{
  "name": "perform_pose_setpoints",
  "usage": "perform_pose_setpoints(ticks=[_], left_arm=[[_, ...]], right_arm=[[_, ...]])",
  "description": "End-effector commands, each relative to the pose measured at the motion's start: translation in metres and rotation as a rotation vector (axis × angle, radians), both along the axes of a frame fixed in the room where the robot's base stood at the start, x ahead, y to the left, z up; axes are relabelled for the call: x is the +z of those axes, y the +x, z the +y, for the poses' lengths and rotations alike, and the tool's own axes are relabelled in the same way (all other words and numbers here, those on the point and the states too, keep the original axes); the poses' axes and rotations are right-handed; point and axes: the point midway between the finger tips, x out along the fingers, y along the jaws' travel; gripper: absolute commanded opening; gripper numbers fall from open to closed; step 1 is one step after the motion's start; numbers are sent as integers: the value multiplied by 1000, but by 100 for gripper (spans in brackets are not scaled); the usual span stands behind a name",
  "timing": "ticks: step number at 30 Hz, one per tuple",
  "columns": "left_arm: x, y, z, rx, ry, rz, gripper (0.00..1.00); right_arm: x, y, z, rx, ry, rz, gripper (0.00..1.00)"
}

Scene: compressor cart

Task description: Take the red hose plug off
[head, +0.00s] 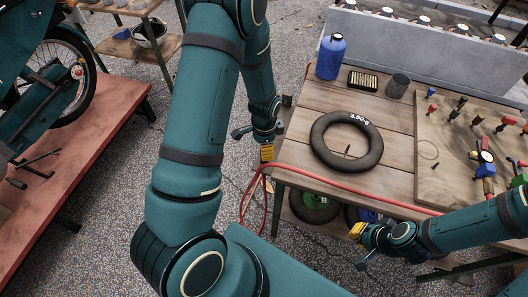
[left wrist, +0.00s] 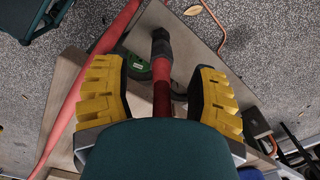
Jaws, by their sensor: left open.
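In the left wrist view my left gripper (left wrist: 160,100) is open, with one yellow finger on each side. A red piece with a dark end fitting (left wrist: 161,45) runs between and beyond the fingers; contact is not visible. A thicker red hose (left wrist: 100,60) passes to its left. In the head view the red hose (head: 350,191) lies along the table's near side and hangs in loops at the left corner. My left gripper (head: 266,153) is beside that corner, above the loops. I cannot make out the plug in the head view. My right gripper (head: 356,231) is by the table's near edge.
A red platform (head: 75,150) is at left, with open floor between.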

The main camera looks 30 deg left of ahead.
Motion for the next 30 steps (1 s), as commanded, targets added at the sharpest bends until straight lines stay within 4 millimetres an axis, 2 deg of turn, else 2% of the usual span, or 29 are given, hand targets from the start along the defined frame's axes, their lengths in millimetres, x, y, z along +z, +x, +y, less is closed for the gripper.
perform_pose_setpoints(ticks=[6,9,18,19,23,24,30], left_arm=[[-34,-2,2,1,0,4,59],[-44,-1,2,1,0,3,59],[-48,-1,2,2,0,1,59],[-48,-1,2,2,0,1,61],[-48,-1,2,2,0,1,16],[-48,-1,2,1,0,1,2],[-48,-1,2,1,0,1,0]], right_arm=[[-9,-2,0,4,2,6,0],[-11,-3,0,5,2,8,0],[-11,-4,1,6,2,8,0],[-11,-4,1,6,2,8,0],[-11,-4,1,6,2,8,0],[-11,-4,1,6,2,8,0],[-11,-4,0,6,2,8,0]])
